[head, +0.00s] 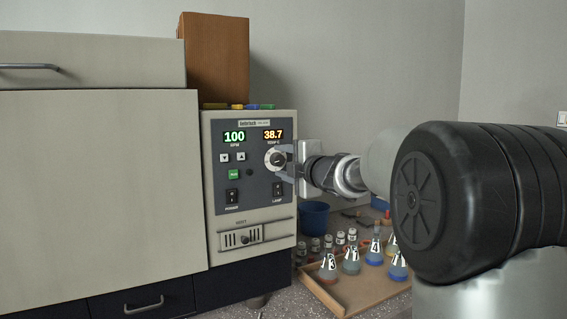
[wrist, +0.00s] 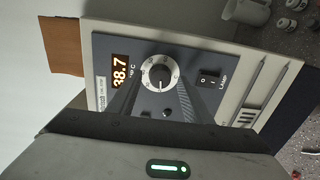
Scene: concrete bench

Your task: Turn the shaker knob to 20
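The shaker's control panel (head: 249,166) shows 100 RPM in green and 38.7 TEMP C in orange. My gripper (head: 283,163) is at the panel's right side, close to the knob. In the wrist view its two fingers (wrist: 157,92) are spread, one to each side of the knob, with a gap visible. I cannot tell whether they touch it.
Arrow buttons, a green button (head: 233,174), a POWER switch (head: 232,196) and a LAMP switch (head: 278,189) share the panel. Below right, a wooden tray (head: 340,297) holds several numbered flasks. A blue bucket (head: 313,217) stands behind. A brown box (head: 214,58) is on top.

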